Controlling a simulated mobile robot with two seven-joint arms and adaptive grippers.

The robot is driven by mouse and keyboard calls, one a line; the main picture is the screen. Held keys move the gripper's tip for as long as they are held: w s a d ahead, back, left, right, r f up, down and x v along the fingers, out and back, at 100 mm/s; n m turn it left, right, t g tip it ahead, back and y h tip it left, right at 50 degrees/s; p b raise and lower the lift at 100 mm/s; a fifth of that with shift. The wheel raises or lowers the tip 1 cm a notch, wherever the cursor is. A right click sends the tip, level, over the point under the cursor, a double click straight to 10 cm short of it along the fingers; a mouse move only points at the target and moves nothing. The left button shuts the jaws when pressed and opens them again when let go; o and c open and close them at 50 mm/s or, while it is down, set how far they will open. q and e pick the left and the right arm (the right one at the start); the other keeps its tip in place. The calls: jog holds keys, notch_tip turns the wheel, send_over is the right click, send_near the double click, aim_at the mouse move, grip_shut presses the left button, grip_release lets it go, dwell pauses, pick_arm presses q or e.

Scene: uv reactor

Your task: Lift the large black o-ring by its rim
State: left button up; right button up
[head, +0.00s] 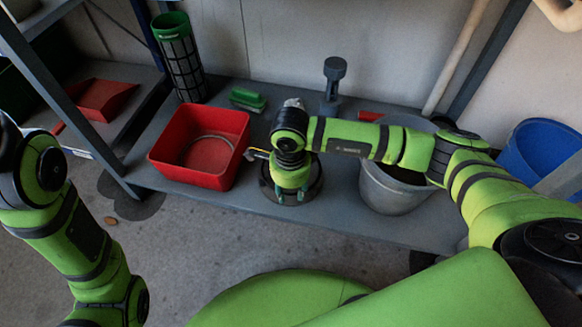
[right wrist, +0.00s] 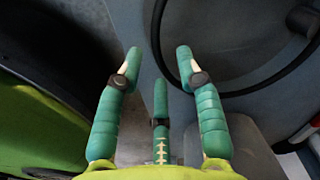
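The large black o-ring (head: 320,184) lies on the grey shelf near its front edge, in the middle of the head view. In the right wrist view its thin black rim (right wrist: 238,93) curves past my fingers. My right gripper (head: 290,196) points down at the ring and hides part of it. In the right wrist view the right gripper (right wrist: 157,66) has its fingers spread, with the rim running between the left and right fingertips. Nothing is seen clamped between them. My left arm shows at the left, but its gripper is outside the view.
The grey shelf (head: 235,197) also bears a red tub (head: 178,170) left of the ring and a grey bucket (head: 385,196) to the right. Behind are a green brush (head: 248,99), a dark grey upright object (head: 334,78) and a black mesh cylinder with green rim (head: 182,65).

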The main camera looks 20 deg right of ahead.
dwell(0.3)
grip_shut()
